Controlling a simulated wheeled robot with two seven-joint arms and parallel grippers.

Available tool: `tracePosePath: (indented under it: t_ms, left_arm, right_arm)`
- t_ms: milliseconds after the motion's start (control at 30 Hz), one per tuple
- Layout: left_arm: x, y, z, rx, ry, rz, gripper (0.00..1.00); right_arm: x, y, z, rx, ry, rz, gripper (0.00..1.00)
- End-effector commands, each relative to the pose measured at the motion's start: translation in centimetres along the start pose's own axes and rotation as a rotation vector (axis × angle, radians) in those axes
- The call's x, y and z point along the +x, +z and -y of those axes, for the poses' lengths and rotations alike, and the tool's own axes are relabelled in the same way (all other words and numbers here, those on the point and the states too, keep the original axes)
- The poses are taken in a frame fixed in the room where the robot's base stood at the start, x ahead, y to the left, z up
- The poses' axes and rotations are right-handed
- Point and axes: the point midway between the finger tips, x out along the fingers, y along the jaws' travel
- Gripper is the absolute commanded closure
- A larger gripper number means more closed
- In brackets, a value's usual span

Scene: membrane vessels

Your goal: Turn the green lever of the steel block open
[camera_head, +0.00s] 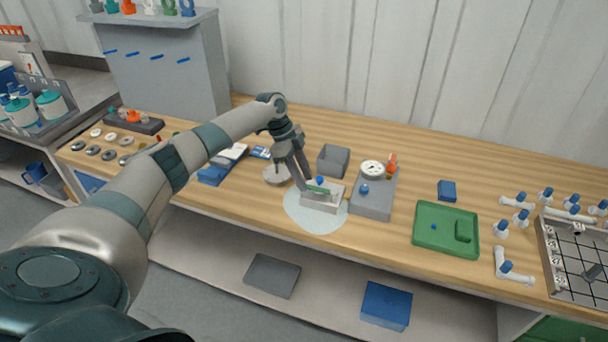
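The steel block (322,204) is a light grey box on a pale round mat (300,222) at the middle of the wooden bench. Its green lever (317,190) lies along the top, with a small blue knob (320,181) beside it. My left gripper (302,183) points down at the block's left end, close to the lever. Its fingers are small and partly overlap each other, so I cannot tell whether they are open, shut or touching the lever. My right gripper is not in view.
A grey stand with a round gauge (372,168) is just right of the block. A dark grey box (333,160) stands behind it. A green tray (446,246) lies further right, with white and blue fittings beyond.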

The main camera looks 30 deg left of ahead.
Motion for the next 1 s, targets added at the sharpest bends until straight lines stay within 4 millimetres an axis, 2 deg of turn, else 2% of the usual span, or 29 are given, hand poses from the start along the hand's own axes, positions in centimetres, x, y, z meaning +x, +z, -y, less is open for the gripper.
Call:
tracePosePath:
  t_ms: [433, 567, 1000]
  left_arm:
    - [0.75, 0.03, -0.01, 0.0, 0.0, 0.001, 0.7]
    - [0.74, 0.04, -0.01, 0.0, 0.0, 0.001, 1.0]
    - [1.01, -0.11, 0.52, -0.018, -0.008, 0.004, 1.0]
  right_arm:
    - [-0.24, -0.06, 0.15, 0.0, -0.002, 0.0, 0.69]
    - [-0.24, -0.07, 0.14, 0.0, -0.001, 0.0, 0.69]
    - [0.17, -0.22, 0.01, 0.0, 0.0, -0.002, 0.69]
